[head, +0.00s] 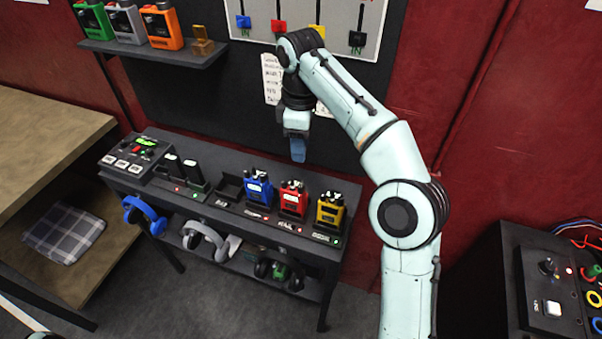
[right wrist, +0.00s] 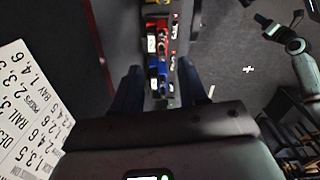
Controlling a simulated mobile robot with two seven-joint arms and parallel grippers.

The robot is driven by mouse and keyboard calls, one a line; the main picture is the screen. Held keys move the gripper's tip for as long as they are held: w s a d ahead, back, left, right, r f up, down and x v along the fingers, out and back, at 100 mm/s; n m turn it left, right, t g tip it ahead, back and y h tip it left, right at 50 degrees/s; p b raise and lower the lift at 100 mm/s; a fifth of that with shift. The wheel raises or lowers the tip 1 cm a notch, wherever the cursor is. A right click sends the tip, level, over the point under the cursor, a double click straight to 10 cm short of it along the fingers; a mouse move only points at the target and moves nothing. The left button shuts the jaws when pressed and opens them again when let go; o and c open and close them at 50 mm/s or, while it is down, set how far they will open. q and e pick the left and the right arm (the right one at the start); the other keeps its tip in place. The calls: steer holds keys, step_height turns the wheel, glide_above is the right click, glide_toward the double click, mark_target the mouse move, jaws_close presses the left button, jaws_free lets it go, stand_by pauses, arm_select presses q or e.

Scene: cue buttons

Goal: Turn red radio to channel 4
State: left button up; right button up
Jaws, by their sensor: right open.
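The red radio (head: 293,201) stands upright in a charging dock on the dark shelf table (head: 345,190), between the blue radio (head: 258,189) and the yellow radio (head: 330,209). Its channel setting is too small to read. My right gripper (head: 298,150) is open and empty, pointing down above and behind the radios, apart from them. In the right wrist view, the red radio (right wrist: 163,41) shows beyond and between the open fingers (right wrist: 160,88), with the blue radio nearer.
A control box (head: 134,156) and black handheld units (head: 183,171) sit left on the table, beside an empty dock (head: 229,187). A wall shelf (head: 150,50) holds more radios. A panel with coloured sliders (head: 300,30) and paper notes are behind my right arm.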

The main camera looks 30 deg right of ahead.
mark_target(301, 185)
steer(key=f+b, duration=0.1)
steer(key=f, duration=0.2)
steer(key=f+b, duration=0.2)
steer(key=f, duration=0.2)
steer(key=f+b, duration=0.1)
steer(key=f, duration=0.3)
steer(key=shift+s+a+f+b, duration=0.1)
steer(key=shift+s+f+b, duration=0.05)
steer(key=shift+s+b, duration=0.15)
arm_select(q)
steer(key=s+f, duration=0.4)
steer(key=f, duration=0.2)
steer(key=shift+s+f+g, duration=0.3)
steer(key=shift+f, duration=0.05)
arm_select(e)
steer(key=shift+w+f, duration=0.1)
steer(key=shift+f, duration=0.7)
arm_select(q)
steer(key=shift+a, duration=0.1)
arm_select(e)
jaws_close()
